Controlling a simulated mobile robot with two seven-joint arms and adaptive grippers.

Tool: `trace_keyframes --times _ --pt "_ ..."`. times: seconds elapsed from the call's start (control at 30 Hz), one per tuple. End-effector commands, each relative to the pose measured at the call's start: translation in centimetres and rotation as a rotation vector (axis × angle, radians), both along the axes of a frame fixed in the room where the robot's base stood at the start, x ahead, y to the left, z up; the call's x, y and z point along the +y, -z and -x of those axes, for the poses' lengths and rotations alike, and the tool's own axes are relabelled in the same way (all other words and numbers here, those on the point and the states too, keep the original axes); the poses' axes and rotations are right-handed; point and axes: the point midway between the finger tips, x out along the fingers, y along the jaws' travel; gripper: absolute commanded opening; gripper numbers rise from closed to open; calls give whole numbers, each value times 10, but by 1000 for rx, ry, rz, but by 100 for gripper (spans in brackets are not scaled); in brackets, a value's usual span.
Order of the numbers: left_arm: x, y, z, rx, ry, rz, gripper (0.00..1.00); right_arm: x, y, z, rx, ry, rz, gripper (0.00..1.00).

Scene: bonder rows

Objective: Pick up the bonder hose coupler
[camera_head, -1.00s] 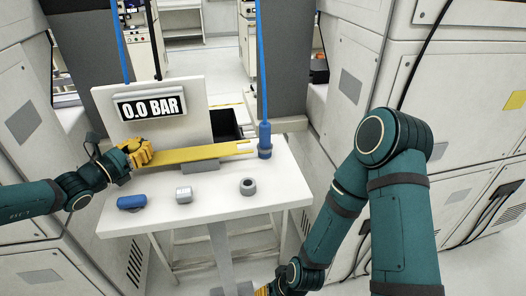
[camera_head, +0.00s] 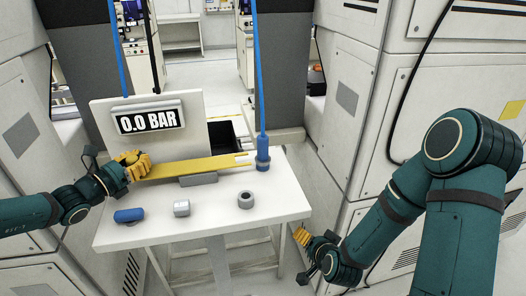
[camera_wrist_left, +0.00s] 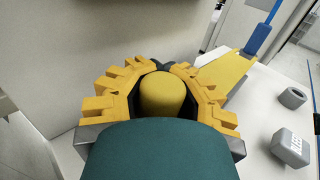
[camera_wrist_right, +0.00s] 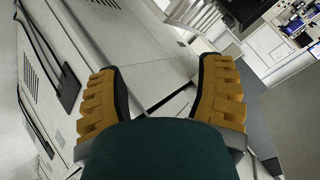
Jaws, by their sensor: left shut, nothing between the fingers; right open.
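A blue hose hangs down at the back right of the white table and ends in a blue fitting (camera_head: 263,152), upright beside the right end of a yellow bar (camera_head: 195,168). A short blue cylinder (camera_head: 129,215) lies at the table's front left. Which of these is the hose coupler I cannot tell for sure. My left gripper (camera_head: 136,166) is shut at the bar's left end; a rounded yellow knob (camera_wrist_left: 163,93) shows between its finger bases in the left wrist view. My right gripper (camera_head: 301,236) is open and empty, low beside the table's right edge.
A small light-grey block (camera_head: 181,208) and a grey ring (camera_head: 245,200) lie on the table (camera_head: 215,222). A display reading 0.0 BAR (camera_head: 149,119) stands behind. White cabinets (camera_head: 370,70) stand close on the right. The table's front right is clear.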

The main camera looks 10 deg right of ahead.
Motion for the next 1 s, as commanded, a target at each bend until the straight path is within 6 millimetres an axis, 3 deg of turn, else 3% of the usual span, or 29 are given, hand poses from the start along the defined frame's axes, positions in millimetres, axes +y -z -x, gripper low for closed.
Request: trace_keyframes --times 0.03,0.1,0.3,0.43,0.53,0.67,0.87,1.0 --pt "1 1 0 3 -1 -1 0 -24 -20 -7 -84 81 4 68" --pt "1 1 0 3 -1 -1 0 -53 -47 -13 -202 183 4 68" --pt "1 1 0 2 -1 -1 0 -122 -132 -15 -543 449 -39 68" --pt "1 1 0 2 -1 -1 0 -138 -177 -19 -712 583 -160 68" --pt "1 1 0 2 -1 -1 0 -133 -199 -29 -782 664 -303 68" --pt "1 1 0 2 -1 -1 0 -111 -218 -47 -818 765 -549 68" --pt "1 1 0 2 -1 -1 0 -54 -243 -72 -800 927 -1005 68" --pt "1 1 0 2 -1 -1 0 -4 -261 -81 -742 1046 -1350 68"
